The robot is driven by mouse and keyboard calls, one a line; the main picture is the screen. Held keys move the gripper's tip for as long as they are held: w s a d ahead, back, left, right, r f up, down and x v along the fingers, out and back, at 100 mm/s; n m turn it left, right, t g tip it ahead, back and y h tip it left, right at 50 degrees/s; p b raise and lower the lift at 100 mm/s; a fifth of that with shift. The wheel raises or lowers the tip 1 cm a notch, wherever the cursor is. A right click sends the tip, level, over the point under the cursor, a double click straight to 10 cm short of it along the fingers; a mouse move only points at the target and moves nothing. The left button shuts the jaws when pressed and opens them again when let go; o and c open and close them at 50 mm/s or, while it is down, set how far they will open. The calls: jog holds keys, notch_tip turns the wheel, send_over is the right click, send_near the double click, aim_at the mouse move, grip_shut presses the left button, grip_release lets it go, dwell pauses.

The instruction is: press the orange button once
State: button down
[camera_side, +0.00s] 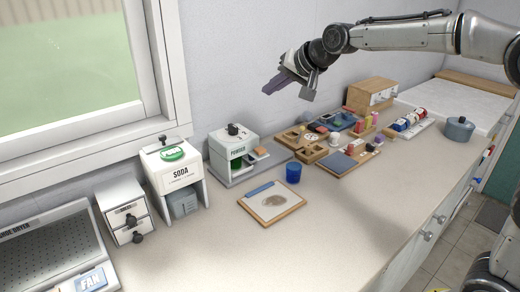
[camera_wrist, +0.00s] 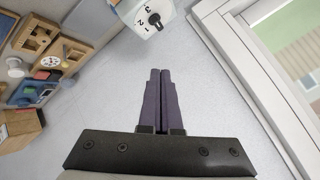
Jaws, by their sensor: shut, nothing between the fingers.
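In the wrist view the closed fingertips (camera_wrist: 160,72) lie side by side, apart from everything. A small orange piece (camera_side: 261,152) shows at the right side of a white machine (camera_side: 234,144) with a black dial on top, below my gripper. I cannot tell whether this piece is a button. The wrist view shows the dial machine's numbered top (camera_wrist: 143,18); no orange button is clear there.
A blue cup (camera_side: 293,172) and a clipboard (camera_side: 271,204) are in front. Wooden trays with blocks, a blue pot (camera_side: 459,130) and a window edge (camera_wrist: 258,85) are around.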

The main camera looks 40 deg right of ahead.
jog(key=g, duration=0.1)
send_over(262, 151)
notch_tip(262, 151, down, 6)
jog(key=shift+f, duration=0.2)
jog(key=shift+f, duration=4.4)
jog(key=shift+f, duration=0.2)
jog(key=shift+f, duration=0.2)
